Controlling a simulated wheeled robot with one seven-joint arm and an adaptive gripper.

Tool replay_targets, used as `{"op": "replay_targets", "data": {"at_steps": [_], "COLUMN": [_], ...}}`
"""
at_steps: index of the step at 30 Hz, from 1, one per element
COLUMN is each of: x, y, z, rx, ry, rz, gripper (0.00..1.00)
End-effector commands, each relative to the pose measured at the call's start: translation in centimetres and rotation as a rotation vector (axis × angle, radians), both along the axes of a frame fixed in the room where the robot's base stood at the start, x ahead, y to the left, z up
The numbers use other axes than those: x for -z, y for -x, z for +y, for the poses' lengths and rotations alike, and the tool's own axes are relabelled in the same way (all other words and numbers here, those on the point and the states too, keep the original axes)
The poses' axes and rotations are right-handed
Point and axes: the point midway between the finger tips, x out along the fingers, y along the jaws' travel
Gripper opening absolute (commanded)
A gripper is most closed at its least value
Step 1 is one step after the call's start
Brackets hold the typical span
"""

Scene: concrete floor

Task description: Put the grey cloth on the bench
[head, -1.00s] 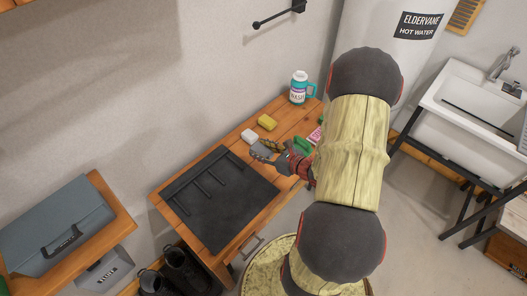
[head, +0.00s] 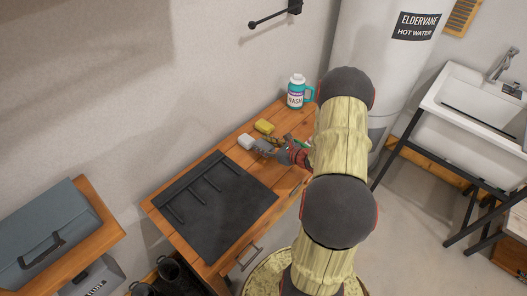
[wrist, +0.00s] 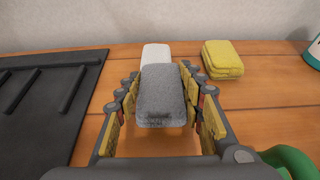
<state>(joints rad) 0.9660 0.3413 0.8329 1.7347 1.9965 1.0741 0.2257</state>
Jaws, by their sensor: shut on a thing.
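The grey cloth (wrist: 162,92) is a folded, fuzzy pad between the finger pads of my gripper (wrist: 165,100) in the wrist view. My gripper is shut on it from both sides. In the head view my gripper (head: 268,150) is over the back part of the wooden bench (head: 247,238), and the grey cloth (head: 262,146) shows only as a small patch at the fingertips. The bench top shows below the cloth's near edge in the wrist view. I cannot tell for sure whether the cloth touches the bench.
A white block (wrist: 156,54) lies just behind the cloth, and yellow folded cloths (wrist: 222,60) lie to its right. A black mat (head: 215,208) with ridges covers the bench's left part. A teal-and-white bottle (head: 296,92) stands at the back. A green item (wrist: 292,160) is near the right finger.

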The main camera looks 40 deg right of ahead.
Motion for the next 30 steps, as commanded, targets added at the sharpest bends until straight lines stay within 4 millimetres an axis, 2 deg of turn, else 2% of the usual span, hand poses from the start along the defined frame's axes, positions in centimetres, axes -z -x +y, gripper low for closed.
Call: {"op": "replay_targets", "data": {"at_steps": [1,3,15,16,25,30], "x": [1.5,2.3,2.7,2.7,2.6,2.6], "y": [0.1,0.1,0.1,0.1,0.1,0.1], "z": [0.2,0.2,0.1,0.2,0.2,0.1], "rx": [0.0,-0.001,0.0,0.0,0.0,0.0], "ry": [-0.004,-0.003,-0.002,-0.002,-0.002,-0.002], "rz": [0.003,0.002,0.002,0.002,0.002,0.002], "gripper": [0.17,0.17,0.17,0.39,0.56,0.57]}}
